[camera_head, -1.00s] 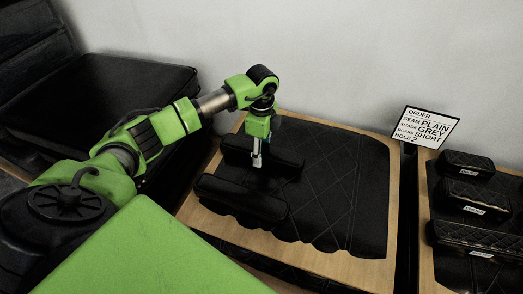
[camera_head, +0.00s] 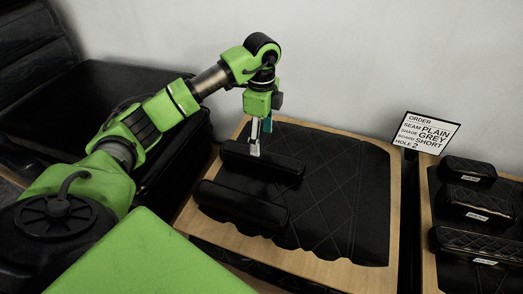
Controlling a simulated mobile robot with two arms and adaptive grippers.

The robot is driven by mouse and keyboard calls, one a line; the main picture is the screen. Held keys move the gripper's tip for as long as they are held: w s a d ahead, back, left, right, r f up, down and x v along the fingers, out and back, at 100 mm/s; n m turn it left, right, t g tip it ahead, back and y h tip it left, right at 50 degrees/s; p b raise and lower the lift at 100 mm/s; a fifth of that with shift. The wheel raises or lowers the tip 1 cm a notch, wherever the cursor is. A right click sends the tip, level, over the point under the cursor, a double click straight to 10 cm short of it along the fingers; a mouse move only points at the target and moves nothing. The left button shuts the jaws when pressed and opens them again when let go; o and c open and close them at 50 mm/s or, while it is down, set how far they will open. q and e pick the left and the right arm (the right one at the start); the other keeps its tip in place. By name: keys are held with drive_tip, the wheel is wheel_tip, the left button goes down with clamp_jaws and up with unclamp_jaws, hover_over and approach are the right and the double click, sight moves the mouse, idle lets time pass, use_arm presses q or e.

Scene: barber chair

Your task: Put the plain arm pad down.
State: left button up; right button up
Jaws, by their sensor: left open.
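A plain black arm pad (camera_head: 264,163) lies on the quilted black upholstery panel (camera_head: 345,195) on the wooden board (camera_head: 335,271). A second plain black pad (camera_head: 240,205) lies in front of it, parallel and apart. My left gripper (camera_head: 254,149) points down just above the far pad. It is open, and its fingertips are at or just over the pad's top edge; I cannot tell whether they touch it. My right gripper is not in view.
An order card (camera_head: 425,131) reads plain, grey, short, hole 2. To the right, several labelled black pads (camera_head: 476,204) lie on another board. A black chair seat (camera_head: 85,100) stands at the left, behind my arm. The panel's right half is clear.

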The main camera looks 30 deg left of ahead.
sight(261, 155)
use_arm(q)
drive_tip(key=shift+r, duration=1.55)
